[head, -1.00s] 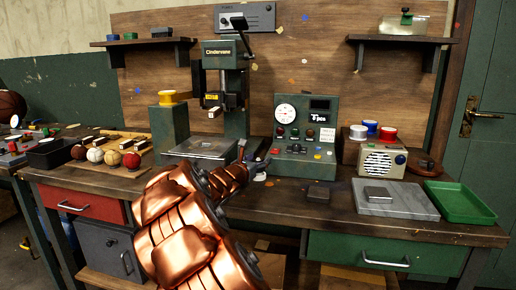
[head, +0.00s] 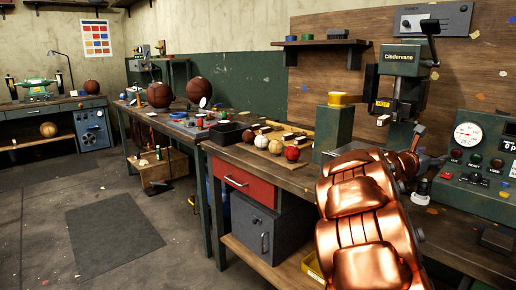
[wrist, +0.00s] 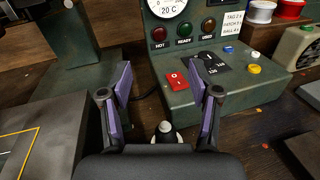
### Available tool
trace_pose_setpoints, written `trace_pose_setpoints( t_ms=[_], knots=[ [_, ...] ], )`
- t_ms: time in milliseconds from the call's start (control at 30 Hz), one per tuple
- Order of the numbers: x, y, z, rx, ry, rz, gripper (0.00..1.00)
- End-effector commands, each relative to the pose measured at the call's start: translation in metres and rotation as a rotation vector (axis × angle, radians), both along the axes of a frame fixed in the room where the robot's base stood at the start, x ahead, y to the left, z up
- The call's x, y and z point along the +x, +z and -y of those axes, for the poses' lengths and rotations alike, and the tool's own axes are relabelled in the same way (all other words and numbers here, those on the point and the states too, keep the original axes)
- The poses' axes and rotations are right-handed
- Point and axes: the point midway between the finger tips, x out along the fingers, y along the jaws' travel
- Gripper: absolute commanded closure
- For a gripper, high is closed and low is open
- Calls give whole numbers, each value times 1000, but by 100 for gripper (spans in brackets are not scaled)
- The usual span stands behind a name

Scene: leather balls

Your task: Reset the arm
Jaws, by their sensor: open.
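My copper-coloured arm (head: 365,215) reaches up from the bottom of the head view over the workbench. My gripper (wrist: 163,100) shows in the wrist view with its two purple-padded fingers spread wide and nothing between them. It faces the green control box (wrist: 225,75), which has a dial, indicator lights and a red switch. A small white-topped knob or part (wrist: 166,132) shows low between the fingers; I cannot tell what it belongs to. In the head view the gripper end is small and partly hidden by the arm, close to the press (head: 400,85) and the control box (head: 475,150).
Several small balls (head: 276,147) and a black tray (head: 229,134) lie on the bench left of my arm. A green post with a yellow spool (head: 345,99) stands behind it. Basketballs (head: 200,90) rest on the table further left. Open floor with a dark mat (head: 112,233) lies at left.

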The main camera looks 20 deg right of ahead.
Motion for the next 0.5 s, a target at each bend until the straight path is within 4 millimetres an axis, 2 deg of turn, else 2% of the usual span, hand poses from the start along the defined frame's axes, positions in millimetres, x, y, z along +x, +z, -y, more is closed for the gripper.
trace_pose_setpoints(
  t_ms=[133, 267, 367, 500],
  knots=[
    [-2, 0, -5, 10, -8, 28, 38],
    [-16, -3, -25, 60, -52, 158, 38],
    [-34, -12, -53, 138, -114, 330, 38],
    [-64, -43, -104, 285, -238, 590, 38]
  ],
)
